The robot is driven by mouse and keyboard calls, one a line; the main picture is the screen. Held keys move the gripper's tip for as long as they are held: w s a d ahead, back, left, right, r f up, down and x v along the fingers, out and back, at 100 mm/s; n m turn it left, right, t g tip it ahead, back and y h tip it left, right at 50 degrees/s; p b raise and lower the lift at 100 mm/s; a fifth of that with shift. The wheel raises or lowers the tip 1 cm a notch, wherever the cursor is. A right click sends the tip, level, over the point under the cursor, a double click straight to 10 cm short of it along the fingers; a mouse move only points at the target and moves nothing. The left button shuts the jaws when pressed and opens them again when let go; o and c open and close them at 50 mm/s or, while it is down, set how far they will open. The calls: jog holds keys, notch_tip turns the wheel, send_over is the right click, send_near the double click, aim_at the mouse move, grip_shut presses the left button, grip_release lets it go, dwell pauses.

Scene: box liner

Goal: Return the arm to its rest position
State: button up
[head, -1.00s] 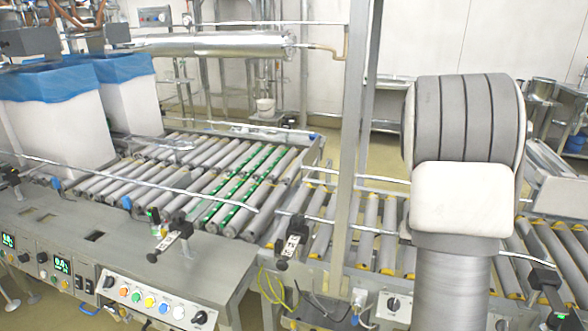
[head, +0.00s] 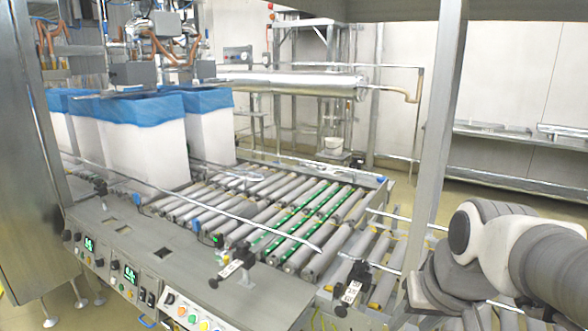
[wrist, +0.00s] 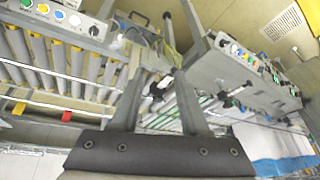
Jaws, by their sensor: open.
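My arm (head: 500,255) fills the lower right of the head view, bent over the roller conveyor there. Its end is out of that view. In the wrist view my gripper (wrist: 157,75) shows two grey fingers standing apart from a dark base. Nothing is held between them. Beyond the fingers the wrist view shows rollers and control panels at a steep tilt.
White boxes (head: 145,150) with blue liners stand on the left of the roller conveyor (head: 270,215). A control console (head: 130,270) runs along the front. A metal post (head: 437,130) rises close to my arm. Floor is open behind the conveyor.

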jog(key=s+a+n+t, duration=0.1)
jog(key=s+a+n, duration=0.1)
jog(key=s+a, duration=0.35)
notch_tip(320, 180, up, 17)
jog(key=d+p, duration=0.2)
jog(key=p, duration=1.4)
jog(key=shift+s+m, duration=0.3)
jog(key=shift+s, duration=0.05)
jog(key=shift+d, duration=0.35)
